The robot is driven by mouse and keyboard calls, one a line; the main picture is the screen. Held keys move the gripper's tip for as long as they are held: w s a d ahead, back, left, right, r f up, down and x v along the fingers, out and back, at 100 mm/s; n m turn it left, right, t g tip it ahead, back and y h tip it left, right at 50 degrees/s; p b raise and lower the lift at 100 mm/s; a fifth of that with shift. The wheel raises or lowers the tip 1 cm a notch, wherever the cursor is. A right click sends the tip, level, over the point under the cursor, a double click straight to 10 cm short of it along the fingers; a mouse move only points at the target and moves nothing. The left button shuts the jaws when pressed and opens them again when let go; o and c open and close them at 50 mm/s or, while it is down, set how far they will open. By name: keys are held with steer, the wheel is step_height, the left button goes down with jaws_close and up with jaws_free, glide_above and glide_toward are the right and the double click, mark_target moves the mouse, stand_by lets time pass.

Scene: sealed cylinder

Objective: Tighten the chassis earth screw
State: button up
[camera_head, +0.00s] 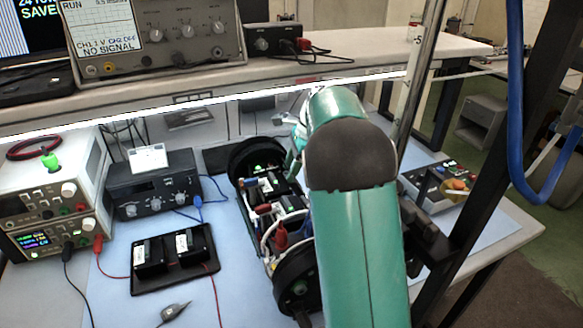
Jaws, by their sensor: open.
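An open wheeled chassis (262,240) stands on the blue mat at the centre, with black wheels, red and white wires and small parts inside. My teal arm crosses in front of its right side and hides part of it. My gripper (291,168) shows only in part, as small teal and grey pieces left of the arm's dark joint, near the chassis's far end. It is open, and I see nothing held in it. Whether it touches the chassis cannot be told. The earth screw is too small or hidden to make out.
Stacked power supplies (50,200), a black instrument box (155,185) and a black tray (175,260) with two modules stand to the left, with loose leads. A shelf (340,50) with an oscilloscope (150,35) runs behind. A metal post (420,75) and a blue hose (517,130) are right.

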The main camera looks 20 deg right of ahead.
steer(key=shift+f, duration=0.35)
steer(key=shift+w, duration=0.1)
steer(key=c, duration=1)
steer(key=shift+m+t, duration=0.3)
steer(key=shift+m, duration=0.5)
steer(key=o, duration=1)
steer(key=shift+r, duration=0.1)
steer(key=v, duration=1.2)
